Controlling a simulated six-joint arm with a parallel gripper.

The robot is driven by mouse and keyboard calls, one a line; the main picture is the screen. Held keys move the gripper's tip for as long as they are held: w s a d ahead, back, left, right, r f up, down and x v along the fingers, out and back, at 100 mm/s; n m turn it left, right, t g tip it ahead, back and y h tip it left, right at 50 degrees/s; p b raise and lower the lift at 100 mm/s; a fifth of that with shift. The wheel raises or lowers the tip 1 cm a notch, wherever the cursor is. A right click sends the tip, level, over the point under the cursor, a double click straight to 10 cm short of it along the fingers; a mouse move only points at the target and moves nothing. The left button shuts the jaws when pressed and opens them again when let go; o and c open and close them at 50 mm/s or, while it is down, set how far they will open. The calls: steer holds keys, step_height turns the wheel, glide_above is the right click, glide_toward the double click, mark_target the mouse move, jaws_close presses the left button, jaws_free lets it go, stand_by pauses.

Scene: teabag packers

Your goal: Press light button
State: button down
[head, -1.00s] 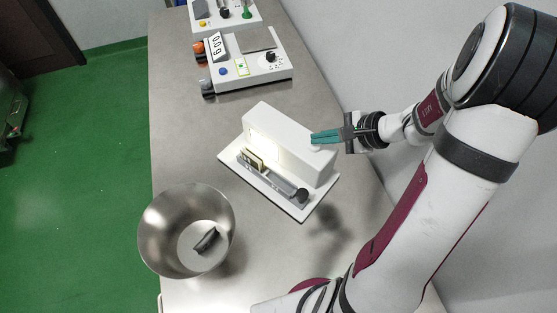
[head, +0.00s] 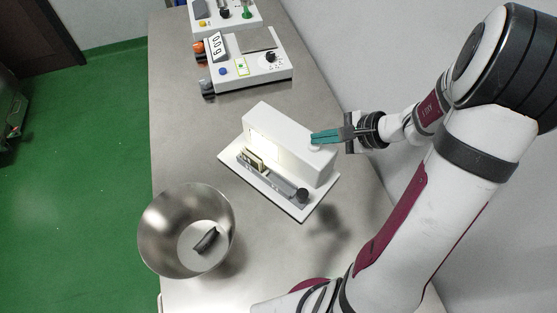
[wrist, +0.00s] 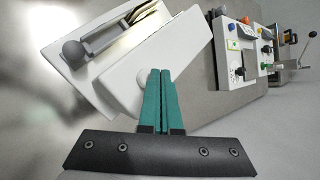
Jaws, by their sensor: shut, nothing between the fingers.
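A white box-shaped device (head: 283,138) stands on a white base plate on the metal table, and its front side glows with light. A round white button (wrist: 143,76) is on its top face; in the head view the fingers partly hide it. My gripper (head: 313,138) has teal fingers held together, with the tips at the button near the right end of the top. In the wrist view the shut fingertips (wrist: 160,72) are right beside the button. I cannot tell whether they touch it.
A grey lever part with a dark knob (head: 302,195) sits in front of the box on the base plate. A steel bowl (head: 160,225) holding a dark item stands at the lower left. A white scale-like device (head: 250,72) and another device stand at the back.

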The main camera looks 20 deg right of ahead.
mark_target(320, 146)
steer(key=shift+f, duration=0.1)
steer(key=shift+f, duration=0.4)
steer(key=shift+r, duration=3.5)
